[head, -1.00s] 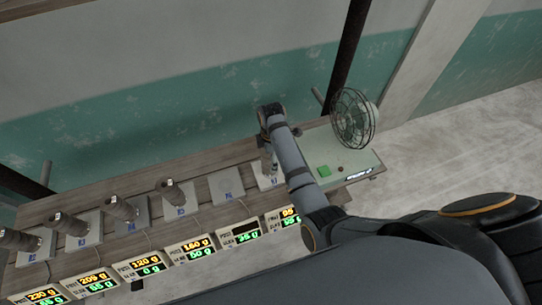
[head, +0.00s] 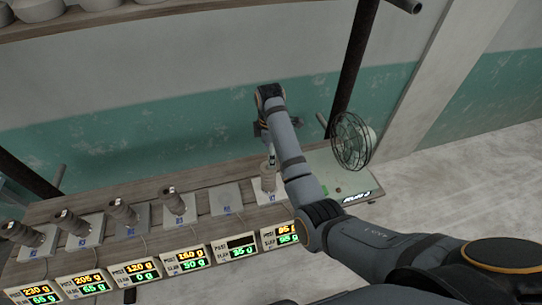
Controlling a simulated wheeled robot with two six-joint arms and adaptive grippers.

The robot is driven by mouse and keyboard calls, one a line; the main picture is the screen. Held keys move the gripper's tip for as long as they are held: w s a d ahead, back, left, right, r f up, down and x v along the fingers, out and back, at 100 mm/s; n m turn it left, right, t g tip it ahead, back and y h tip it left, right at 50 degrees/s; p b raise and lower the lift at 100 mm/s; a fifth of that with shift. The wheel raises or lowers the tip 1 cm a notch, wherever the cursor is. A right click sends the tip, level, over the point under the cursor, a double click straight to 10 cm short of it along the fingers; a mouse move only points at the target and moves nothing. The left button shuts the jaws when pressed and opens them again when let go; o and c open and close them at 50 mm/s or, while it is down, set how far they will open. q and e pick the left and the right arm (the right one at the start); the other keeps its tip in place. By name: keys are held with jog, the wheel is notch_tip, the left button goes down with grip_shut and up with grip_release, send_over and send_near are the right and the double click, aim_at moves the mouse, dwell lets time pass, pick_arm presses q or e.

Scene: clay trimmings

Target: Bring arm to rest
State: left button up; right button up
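My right arm comes in from the lower right and reaches over the bench. Its gripper (head: 270,154) points down above the rightmost scale (head: 257,194); it is small and partly hidden by the arm, so I cannot tell whether it is open or shut. A pale, short cylindrical piece (head: 268,181) stands on that scale, just below the gripper. Contact between them is unclear. My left gripper is out of view.
A wooden bench (head: 150,189) carries a row of scales with lit displays (head: 234,247). Dark spools or pots (head: 123,212) stand on several of them; one scale (head: 226,199) is bare. A wire-caged fan (head: 351,140) stands at right. A shelf (head: 115,16) hangs above.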

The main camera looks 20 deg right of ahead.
jog(key=shift+s, duration=0.1)
jog(key=s+d+f+m+t, duration=0.1)
jog(key=s+d+f+m, duration=0.3)
jog(key=s, duration=0.2)
jog(key=s+d+f+m+t, duration=0.1)
jog(key=s+d+f+m, duration=0.3)
jog(key=s+m, duration=0.15)
jog(key=s+d+r+m+t+h, duration=0.1)
jog(key=s+r+m, duration=0.15)
jog(key=s, duration=0.45)
jog(key=s+d+r+m+t, duration=0.1)
jog(key=s+m, duration=0.2)
jog(key=s, duration=0.4)
jog(key=s+d+f+g+b, duration=0.15)
jog(key=f+b, duration=0.25)
jog(key=f, duration=1.4)
jog(key=s+d+f+b, duration=0.15)
jog(key=f+b, duration=0.25)
jog(key=f, duration=1.4)
pick_arm(q)
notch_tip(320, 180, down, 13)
jog(key=b, duration=0.5)
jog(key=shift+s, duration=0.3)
pick_arm(e)
jog(key=s+f+m+g, duration=0.1)
jog(key=s+f, duration=1.7)
jog(key=f, duration=0.1)
jog(key=shift+d+f, duration=0.3)
jog(key=shift+s, duration=0.1)
